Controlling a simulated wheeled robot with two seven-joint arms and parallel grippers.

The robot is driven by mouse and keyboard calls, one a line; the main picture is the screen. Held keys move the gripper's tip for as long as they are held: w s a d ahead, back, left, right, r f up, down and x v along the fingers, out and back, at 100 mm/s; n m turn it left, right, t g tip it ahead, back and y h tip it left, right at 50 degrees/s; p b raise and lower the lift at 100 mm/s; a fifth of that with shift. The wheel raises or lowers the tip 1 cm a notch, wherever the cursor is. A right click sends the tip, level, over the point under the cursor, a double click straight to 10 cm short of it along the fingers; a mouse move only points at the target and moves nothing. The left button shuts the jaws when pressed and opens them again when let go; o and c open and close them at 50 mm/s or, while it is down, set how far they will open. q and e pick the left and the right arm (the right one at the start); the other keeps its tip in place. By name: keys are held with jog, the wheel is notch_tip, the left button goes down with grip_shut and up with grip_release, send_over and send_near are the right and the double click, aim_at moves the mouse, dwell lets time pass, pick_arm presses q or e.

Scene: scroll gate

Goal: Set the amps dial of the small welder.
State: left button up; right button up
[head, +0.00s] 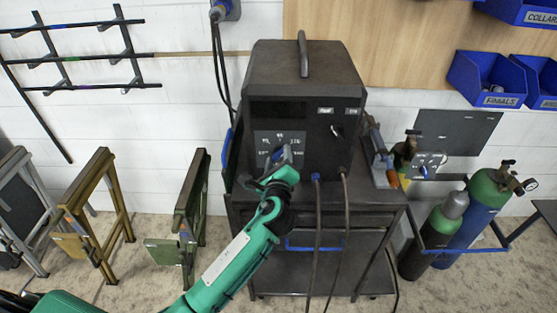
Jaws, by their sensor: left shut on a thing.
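The small welder (307,75) is a dark box with a top handle, standing on a dark cart (365,225). My left gripper (279,158) is at the lower part of this plate, shut on the amps dial. The dial itself is mostly hidden behind the gripper, so its setting cannot be read. A small switch (336,130) sits on the right of the welder's front. My right gripper is not in view.
Two cables (345,205) hang from the welder's front, right of my gripper. Green and blue gas cylinders (483,215) stand at the right. Folding stands (105,215) stand at the left. Blue bins (487,78) hang on the wall. Floor in front of the stands is clear.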

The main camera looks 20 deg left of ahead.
pick_arm(q)
jog(key=n, duration=0.1)
jog(key=n+b, duration=0.1)
jog(key=n, duration=0.1)
jog(key=shift+f, duration=0.25)
jog(key=n+b, duration=0.2)
jog(key=n, duration=0.2)
jog(key=shift+n+b, duration=0.35)
jog(key=shift+n, duration=0.55)
jog(key=o, duration=1)
jog(key=shift+c, duration=0.2)
jog(key=shift+a, duration=0.1)
jog(key=shift+s, duration=0.15)
